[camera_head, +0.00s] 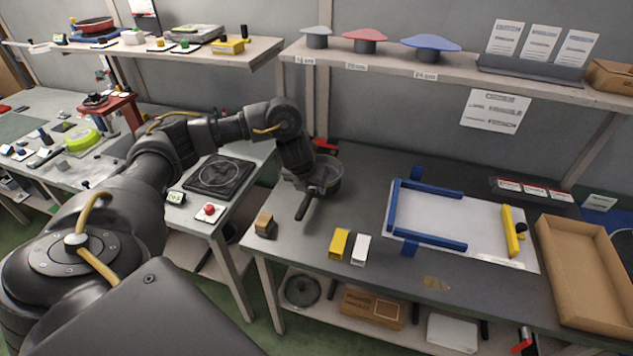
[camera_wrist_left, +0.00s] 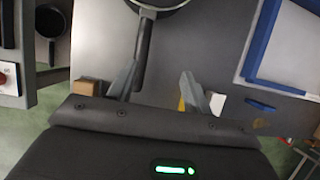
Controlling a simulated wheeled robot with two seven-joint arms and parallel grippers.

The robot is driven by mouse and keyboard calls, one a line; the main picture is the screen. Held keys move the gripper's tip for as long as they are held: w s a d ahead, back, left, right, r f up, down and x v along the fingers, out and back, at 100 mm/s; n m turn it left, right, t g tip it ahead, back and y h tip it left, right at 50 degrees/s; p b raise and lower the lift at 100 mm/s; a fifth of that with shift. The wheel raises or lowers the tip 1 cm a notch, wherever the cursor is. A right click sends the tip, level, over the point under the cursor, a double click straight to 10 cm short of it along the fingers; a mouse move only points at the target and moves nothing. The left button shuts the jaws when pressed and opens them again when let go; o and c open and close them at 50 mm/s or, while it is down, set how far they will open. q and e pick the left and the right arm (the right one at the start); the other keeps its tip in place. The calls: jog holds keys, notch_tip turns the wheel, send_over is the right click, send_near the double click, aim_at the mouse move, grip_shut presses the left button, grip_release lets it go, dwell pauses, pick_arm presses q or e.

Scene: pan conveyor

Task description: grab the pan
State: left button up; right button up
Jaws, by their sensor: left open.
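The dark pan (camera_head: 331,182) stands on the grey worktop, near its back left part. Its black handle (camera_head: 307,207) points toward the front left. My left gripper (camera_head: 314,186) is over the pan's handle side and hides part of the pan. In the left wrist view, the pan's rim (camera_wrist_left: 165,10) is cut off at the top edge. The handle (camera_wrist_left: 145,45) runs down between the spread fingers of my left gripper (camera_wrist_left: 158,85), close to the left finger. The jaws are open; I cannot tell whether that finger touches the handle. My right gripper is not in view.
A wooden block (camera_head: 264,222), a yellow block (camera_head: 339,242) and a white block (camera_head: 361,249) stand near the front edge. A blue frame (camera_head: 432,239) and an open cardboard box (camera_head: 560,290) are to the right. A shelf (camera_head: 460,82) hangs above.

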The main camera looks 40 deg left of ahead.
pick_arm(q)
jog(key=a+r, duration=0.1)
jog(key=a, duration=0.1)
jog(key=b, duration=0.3)
send_over(307, 198)
jog(key=s+d, duration=0.1)
jog(key=s, duration=0.1)
jog(key=f, duration=0.4)
jog(key=shift+w+d+f, duration=0.1)
jog(key=shift+w+f, duration=0.15)
jog(key=shift+f, duration=0.05)
jog(key=shift+w+f, duration=0.2)
jog(key=shift+f, duration=0.1)
jog(key=shift+f, duration=0.25)
jog(key=x, duration=0.4)
jog(key=shift+s+a+f+b, duration=0.2)
jog(key=shift+a+f+b, duration=0.15)
jog(key=shift+a+f, duration=0.1)
jog(key=shift+r, duration=0.1)
jog(key=shift+f, duration=0.25)
